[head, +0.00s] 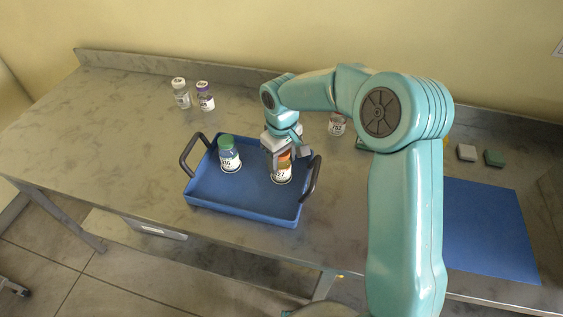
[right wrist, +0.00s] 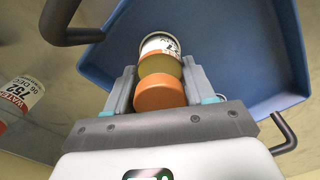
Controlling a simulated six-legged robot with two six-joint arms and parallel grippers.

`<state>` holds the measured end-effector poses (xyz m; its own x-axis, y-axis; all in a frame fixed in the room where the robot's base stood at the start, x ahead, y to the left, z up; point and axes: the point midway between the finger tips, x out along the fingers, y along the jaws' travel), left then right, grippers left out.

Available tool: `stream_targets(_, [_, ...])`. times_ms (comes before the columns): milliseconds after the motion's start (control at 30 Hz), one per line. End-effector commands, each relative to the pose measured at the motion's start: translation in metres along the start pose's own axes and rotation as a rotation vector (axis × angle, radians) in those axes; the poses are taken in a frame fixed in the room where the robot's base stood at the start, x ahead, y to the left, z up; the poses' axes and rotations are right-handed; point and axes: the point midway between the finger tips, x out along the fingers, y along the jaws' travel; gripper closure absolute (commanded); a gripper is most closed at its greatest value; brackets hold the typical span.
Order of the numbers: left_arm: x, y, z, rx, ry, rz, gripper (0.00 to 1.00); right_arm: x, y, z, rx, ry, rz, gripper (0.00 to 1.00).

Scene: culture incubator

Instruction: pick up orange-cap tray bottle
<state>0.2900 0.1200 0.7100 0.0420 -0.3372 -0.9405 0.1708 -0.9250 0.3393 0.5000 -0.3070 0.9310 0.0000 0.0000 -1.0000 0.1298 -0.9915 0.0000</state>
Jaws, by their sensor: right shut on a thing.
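The orange-cap bottle (head: 282,173) stands in the right part of the blue tray (head: 243,207), with its label showing "27". My right gripper (head: 284,153) reaches down over it from above and is shut on it. In the right wrist view the orange cap and bottle (right wrist: 160,80) lie between the two fingers, with the tray (right wrist: 235,45) behind. Whether the bottle's base touches the tray floor is hard to tell. A green-cap bottle (head: 229,155) stands in the left part of the tray. My left gripper is not in view.
The tray has dark handles, left (head: 190,155) and right (head: 313,178). Another bottle (head: 337,125) stands behind my arm. A blue mat (head: 488,230) and small blocks (head: 467,152) lie right.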

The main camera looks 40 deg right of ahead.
Motion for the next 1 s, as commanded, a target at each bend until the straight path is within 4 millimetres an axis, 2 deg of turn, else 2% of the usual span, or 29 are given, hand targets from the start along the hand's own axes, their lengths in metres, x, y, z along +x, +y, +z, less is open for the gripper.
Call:
stream_targets(167, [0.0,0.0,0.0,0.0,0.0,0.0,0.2,-0.01,0.0,-0.001,0.0,0.004,0.002,0.8])
stream_targets(267, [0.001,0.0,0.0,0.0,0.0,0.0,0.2,-0.024,0.0,-0.001,-0.001,0.005,0.002,0.8])
stream_targets(367, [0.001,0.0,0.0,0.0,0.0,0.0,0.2,-0.047,0.0,-0.002,0.0,0.007,0.002,0.8])
stream_targets(700, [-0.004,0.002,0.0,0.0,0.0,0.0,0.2,-0.151,0.0,-0.001,0.0,0.007,0.001,0.8])
stream_targets(800, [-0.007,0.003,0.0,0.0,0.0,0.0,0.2,-0.173,0.0,-0.001,0.0,0.005,0.001,0.8])
stream_targets(1000, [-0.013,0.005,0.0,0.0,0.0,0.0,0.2,-0.199,0.0,0.0,-0.001,0.001,0.0,0.8])
